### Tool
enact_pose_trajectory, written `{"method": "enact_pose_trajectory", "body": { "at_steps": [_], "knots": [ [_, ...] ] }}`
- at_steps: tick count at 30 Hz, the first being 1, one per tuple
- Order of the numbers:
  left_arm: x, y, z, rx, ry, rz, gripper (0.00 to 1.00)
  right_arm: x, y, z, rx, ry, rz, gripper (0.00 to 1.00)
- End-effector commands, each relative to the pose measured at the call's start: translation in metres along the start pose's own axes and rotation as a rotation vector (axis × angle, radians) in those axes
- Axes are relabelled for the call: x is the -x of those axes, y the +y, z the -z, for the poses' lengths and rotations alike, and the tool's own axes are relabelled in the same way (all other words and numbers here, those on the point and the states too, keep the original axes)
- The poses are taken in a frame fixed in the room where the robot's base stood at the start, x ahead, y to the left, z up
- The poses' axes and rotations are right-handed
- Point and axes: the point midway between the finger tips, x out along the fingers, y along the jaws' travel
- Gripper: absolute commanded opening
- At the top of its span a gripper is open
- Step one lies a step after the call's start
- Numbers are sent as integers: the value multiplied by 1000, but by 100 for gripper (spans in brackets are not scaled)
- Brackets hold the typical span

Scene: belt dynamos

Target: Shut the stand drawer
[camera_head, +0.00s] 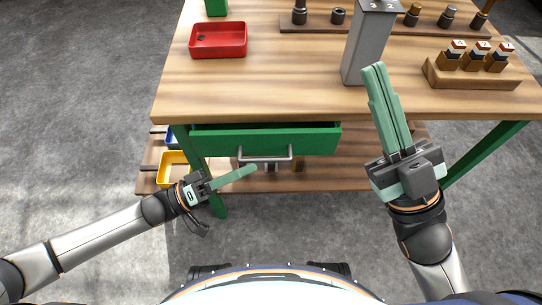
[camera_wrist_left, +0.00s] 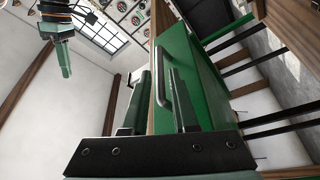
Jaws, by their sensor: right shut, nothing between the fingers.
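The green stand drawer (camera_head: 310,138) is under the wooden workbench top and stands partly open, with a dark gap behind its front panel. Its grey bar handle (camera_head: 283,158) is on the front, and it also shows in the left wrist view (camera_wrist_left: 162,78). My left gripper (camera_head: 253,169) is just in front of the drawer, close to the handle's left end. In the left wrist view its two fingers are apart, with the handle beyond them; I cannot tell whether they touch it. My right gripper (camera_head: 375,68) is shut and empty, raised at the bench's front edge.
The bench top (camera_head: 280,95) holds a red tray (camera_head: 218,40), a grey upright block (camera_head: 370,45) near the right gripper, and wooden racks of small parts. A yellow bin (camera_head: 172,170) sits on the lower shelf (camera_head: 330,180). The floor in front is clear.

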Motion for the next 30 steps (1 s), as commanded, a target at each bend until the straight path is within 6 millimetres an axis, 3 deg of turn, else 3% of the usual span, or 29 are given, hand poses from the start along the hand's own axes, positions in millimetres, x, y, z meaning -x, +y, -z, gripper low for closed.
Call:
{"method": "enact_pose_trajectory", "body": {
  "at_steps": [3,9,22,30],
  "knots": [
    [-26,0,-1,-2,1,-5,27,4,-2,-4,-6,-1,2,0],
    [-53,0,-1,-1,0,-3,27,7,-4,-8,-16,-3,2,0],
    [-62,0,0,-2,0,0,27,8,-5,-8,-21,-5,1,0],
    [-62,0,0,-2,0,0,0,8,-5,-9,-20,-5,3,0]
  ]
}}
